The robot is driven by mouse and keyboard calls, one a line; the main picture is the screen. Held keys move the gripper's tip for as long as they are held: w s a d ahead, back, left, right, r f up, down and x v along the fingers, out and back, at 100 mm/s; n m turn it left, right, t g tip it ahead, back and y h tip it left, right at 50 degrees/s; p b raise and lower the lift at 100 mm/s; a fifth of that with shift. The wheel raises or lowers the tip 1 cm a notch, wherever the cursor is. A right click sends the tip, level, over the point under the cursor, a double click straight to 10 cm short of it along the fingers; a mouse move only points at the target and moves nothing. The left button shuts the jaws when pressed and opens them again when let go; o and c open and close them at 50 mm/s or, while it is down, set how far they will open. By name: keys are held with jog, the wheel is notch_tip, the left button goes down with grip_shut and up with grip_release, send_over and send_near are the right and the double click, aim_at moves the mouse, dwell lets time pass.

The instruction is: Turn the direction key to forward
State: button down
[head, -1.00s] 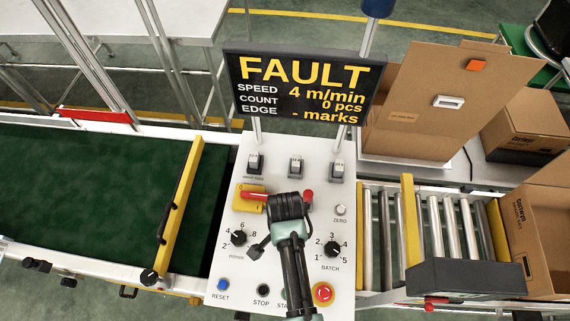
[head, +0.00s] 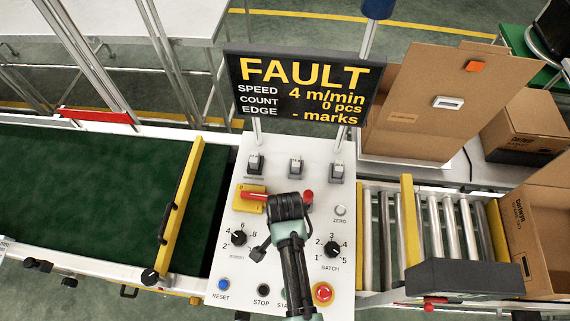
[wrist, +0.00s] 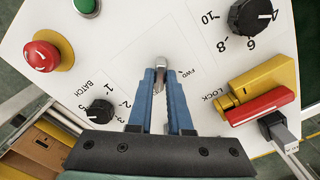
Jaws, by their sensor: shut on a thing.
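The direction key (wrist: 160,63) is a small silvery piece on the white control panel, with an FWD label just to its right in the wrist view. My gripper (wrist: 161,75) is shut on the key, its blue fingers on either side of it. The fingers hide much of the key, so I cannot tell its exact angle. In the head view my gripper (head: 288,207) is over the middle of the panel and hides the key.
A yellow LOCK block with a red handle (wrist: 262,105) sits close to the right in the wrist view. A red emergency button (head: 323,292), the BATCH knob (head: 332,249) and another knob (head: 239,238) surround my gripper. The display (head: 302,88) reads FAULT.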

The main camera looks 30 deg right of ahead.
jog(key=n+p, duration=0.1)
jog(key=n, duration=0.3)
jog(key=shift+r+p, duration=0.15)
jog(key=shift+p, duration=0.2)
jog(key=n+p, duration=0.1)
jog(key=n, duration=0.3)
jog(key=shift+n, duration=0.3)
jog(key=n+p, duration=0.1)
jog(key=n, duration=0.3)
jog(key=shift+n, duration=0.3)
jog(key=shift+n+p, duration=0.45)
jog(key=shift+n, duration=1.55)
jog(key=c, duration=0.8)
grip_release()
jog(key=shift+c, duration=0.2)
notch_tip(320, 180, up, 13)
jog(key=shift+b, duration=0.35)
